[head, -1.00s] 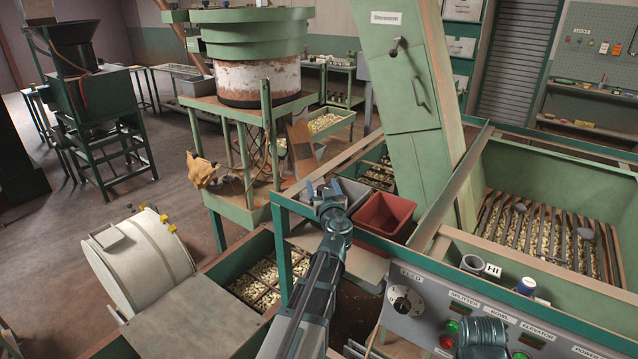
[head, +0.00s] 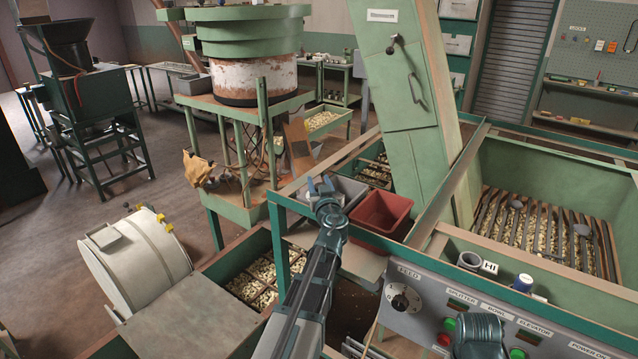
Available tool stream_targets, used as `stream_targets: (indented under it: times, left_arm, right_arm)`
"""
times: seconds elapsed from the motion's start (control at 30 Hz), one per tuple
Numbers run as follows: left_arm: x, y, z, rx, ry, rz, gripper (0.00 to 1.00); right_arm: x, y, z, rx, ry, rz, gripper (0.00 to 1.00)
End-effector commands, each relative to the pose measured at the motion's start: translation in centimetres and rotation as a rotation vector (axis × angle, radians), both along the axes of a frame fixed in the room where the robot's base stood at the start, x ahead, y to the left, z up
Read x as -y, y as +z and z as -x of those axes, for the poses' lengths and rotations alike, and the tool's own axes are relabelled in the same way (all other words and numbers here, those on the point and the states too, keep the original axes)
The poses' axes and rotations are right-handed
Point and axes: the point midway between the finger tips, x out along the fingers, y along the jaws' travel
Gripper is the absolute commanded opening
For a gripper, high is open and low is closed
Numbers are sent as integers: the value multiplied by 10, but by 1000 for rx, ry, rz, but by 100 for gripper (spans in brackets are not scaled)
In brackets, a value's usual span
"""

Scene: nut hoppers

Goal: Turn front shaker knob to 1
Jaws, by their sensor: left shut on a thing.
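My left gripper (head: 321,184) is at the end of the arm that reaches up the middle of the head view. It is at the near left side of a grey bin (head: 352,185), by the corner of the green frame. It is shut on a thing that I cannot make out. A round dial knob (head: 400,300) marked FEED sits on the grey control panel (head: 455,319), well to the right of and below the left gripper. I see no knob labelled front shaker. My right gripper is not in view; only a ribbed part of my right arm shows at the bottom.
A red bin (head: 382,216) stands right of the gripper, beside the grey bin. The green chute (head: 408,105) rises behind them. A small cup (head: 469,261) and a blue-capped jar (head: 523,284) stand on the ledge above the panel. A white drum (head: 135,262) is at left.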

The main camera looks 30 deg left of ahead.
Motion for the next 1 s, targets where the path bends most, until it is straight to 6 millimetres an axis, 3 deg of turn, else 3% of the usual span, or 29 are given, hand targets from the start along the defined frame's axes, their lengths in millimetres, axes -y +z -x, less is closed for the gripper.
stream_targets:
  times: [0.27, 1.0]
  left_arm:
    - [2, 0, 0, 0, -109, 0, 0]
    - [19, 0, -8, 0, -765, 0, 0]
  right_arm:
    - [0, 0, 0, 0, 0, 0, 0]
    - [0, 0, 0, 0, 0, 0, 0]
